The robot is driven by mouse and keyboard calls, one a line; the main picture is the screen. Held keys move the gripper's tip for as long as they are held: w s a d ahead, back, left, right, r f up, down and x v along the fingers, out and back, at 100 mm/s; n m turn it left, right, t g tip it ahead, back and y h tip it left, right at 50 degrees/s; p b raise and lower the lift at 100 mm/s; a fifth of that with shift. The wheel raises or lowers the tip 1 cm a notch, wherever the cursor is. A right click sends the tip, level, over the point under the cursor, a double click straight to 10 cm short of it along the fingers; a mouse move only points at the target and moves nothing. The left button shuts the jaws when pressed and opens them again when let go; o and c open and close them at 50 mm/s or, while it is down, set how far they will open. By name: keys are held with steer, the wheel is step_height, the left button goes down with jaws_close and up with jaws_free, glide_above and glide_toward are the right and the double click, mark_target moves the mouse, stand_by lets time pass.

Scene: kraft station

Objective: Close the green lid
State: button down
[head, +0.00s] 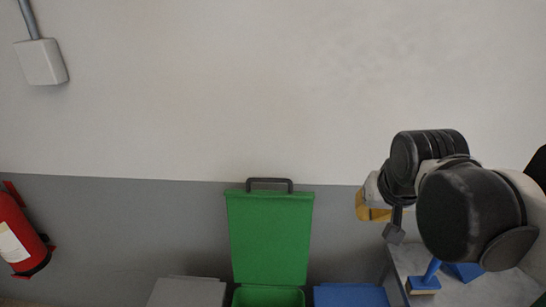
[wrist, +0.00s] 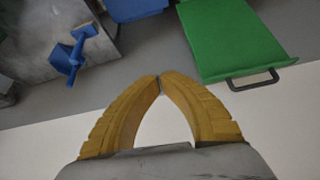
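The green lid (head: 270,238) stands raised and upright against the wall in the head view, with a dark handle (head: 269,182) along its top edge. The green bin (head: 268,297) below it shows only its top part. In the wrist view the lid (wrist: 233,38) is at the upper right, with its handle (wrist: 262,79) nearest my gripper. My gripper has yellow fingers (wrist: 160,78) whose tips meet, with nothing between them. In the head view the gripper (head: 368,207) is right of the lid, apart from it, and partly hidden by my arm.
A grey lid (head: 187,292) is left of the green bin and a blue lid (head: 350,296) is right of it. A table (head: 470,289) at the lower right holds a blue brush-like tool (head: 427,279). A red fire extinguisher (head: 20,238) hangs at the left.

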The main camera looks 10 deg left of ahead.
steer(key=w+a+r+p, duration=0.6)
steer(key=w+a+r, duration=0.1)
steer(key=w+a, duration=0.45)
steer(key=w+a+f+n+g+p, duration=0.15)
steer(key=w+a+p, duration=0.4)
steer(key=a, duration=0.75)
steer(key=shift+m, duration=0.25)
steer(key=x, duration=0.3)
steer(key=b+x, duration=0.1)
steer(key=x, duration=0.6)
steer(key=shift+w+d+f+b, duration=0.2)
steer(key=shift+w+f+b, duration=0.1)
steer(key=shift+w, duration=0.05)
steer(key=s, duration=0.4)
steer(key=shift+d, duration=0.3)
steer(key=shift+s+r, duration=0.1)
steer(key=shift+s, duration=0.05)
